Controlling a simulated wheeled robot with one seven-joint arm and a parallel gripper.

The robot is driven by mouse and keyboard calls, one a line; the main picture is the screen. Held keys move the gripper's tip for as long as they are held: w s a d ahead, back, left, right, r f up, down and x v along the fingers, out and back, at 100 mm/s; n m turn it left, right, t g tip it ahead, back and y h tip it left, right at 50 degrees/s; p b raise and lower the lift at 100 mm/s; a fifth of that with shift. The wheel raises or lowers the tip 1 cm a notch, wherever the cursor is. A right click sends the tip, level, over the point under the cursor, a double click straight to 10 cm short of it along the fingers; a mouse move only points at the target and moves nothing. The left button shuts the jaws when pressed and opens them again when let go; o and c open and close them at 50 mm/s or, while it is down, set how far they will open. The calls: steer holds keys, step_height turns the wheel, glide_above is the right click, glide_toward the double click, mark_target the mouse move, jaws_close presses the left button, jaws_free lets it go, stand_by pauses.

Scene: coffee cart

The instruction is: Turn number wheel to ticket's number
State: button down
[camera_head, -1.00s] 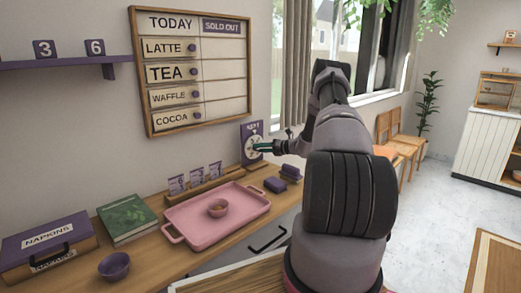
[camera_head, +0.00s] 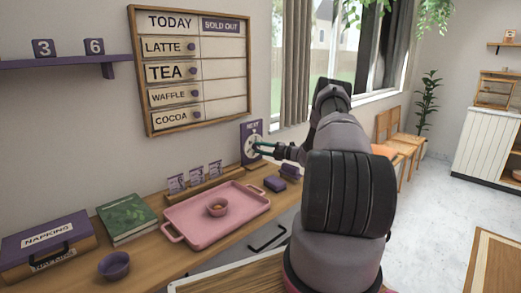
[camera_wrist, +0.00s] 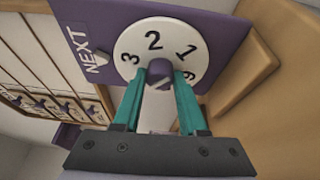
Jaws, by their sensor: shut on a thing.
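The white number wheel (camera_wrist: 155,33) is mounted on a purple NEXT board (camera_wrist: 75,15). The digits 3, 2 and 1 and part of another show; my gripper covers the lower part. The white pointer (camera_wrist: 100,63) beside the word NEXT sits nearest the 3. My gripper (camera_wrist: 161,78) has its teal fingers shut on the wheel's purple centre knob (camera_wrist: 160,73). In the head view the wheel (camera_head: 250,146) stands at the counter's far end, with my gripper (camera_head: 261,147) at its face. Small tickets (camera_head: 196,174) stand in a wooden holder (camera_head: 208,184); their numbers are too small to read.
Purple blocks (camera_head: 275,183) lie near the board.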

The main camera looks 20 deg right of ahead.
steer(key=shift+d, duration=0.1)
stand_by(0.4)
steer(key=shift+c, duration=2.3)
jaws_free()
steer(key=v, duration=1)
steer(key=shift+s+d, duration=0.2)
steer(key=shift+s, duration=0.1)
